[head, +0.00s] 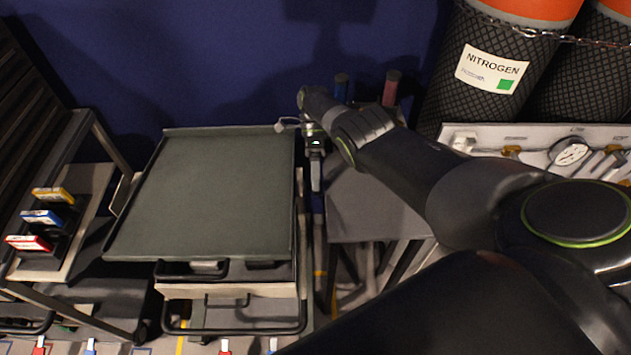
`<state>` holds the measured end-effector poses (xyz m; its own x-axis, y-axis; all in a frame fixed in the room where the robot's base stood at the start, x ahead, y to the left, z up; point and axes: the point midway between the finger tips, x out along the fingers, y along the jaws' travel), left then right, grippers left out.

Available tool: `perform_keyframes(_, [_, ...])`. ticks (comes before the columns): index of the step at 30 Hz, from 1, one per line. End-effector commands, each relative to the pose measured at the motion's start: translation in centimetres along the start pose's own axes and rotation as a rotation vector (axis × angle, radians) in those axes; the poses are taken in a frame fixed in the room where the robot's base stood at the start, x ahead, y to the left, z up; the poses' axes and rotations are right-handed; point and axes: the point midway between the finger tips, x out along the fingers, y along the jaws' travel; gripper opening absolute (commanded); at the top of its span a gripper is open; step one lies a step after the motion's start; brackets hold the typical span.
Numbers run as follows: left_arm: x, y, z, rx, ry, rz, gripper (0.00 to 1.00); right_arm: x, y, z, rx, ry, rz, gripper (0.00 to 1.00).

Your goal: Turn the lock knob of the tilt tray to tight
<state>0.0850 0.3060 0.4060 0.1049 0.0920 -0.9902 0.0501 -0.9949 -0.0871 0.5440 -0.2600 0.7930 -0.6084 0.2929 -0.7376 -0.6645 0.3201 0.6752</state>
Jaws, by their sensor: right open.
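The tilt tray (212,190) is a flat grey-green tray with a low rim, left of the middle in the head view. It looks tilted on its dark cart. My right arm reaches in from the right, and my right gripper (316,183) points down just beyond the tray's right edge. The gripper is open. I cannot make out the lock knob; it may be hidden by the gripper or the tray's side. My left gripper is not in view.
A dark side table (370,205) stands right of the tray under my arm. Nitrogen cylinders (497,62) with a chain stand at the back right, above a panel with a gauge (570,153). A rack with coloured boxes (42,218) stands at the left. The tray surface is empty.

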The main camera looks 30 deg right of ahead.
Motion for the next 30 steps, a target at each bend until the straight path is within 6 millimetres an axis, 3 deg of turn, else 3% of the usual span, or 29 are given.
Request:
perform_keyframes(7, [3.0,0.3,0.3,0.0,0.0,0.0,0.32,-3.6,-0.4,0.0,-0.001,-0.002,-0.003,0.59])
perform_keyframes(12, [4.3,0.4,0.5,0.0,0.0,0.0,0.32,-5.1,-0.3,0.0,0.001,-0.001,-0.003,0.59])
perform_keyframes(30, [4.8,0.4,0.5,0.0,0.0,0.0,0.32,-6.2,0.1,0.0,0.0,0.0,0.0,0.59])
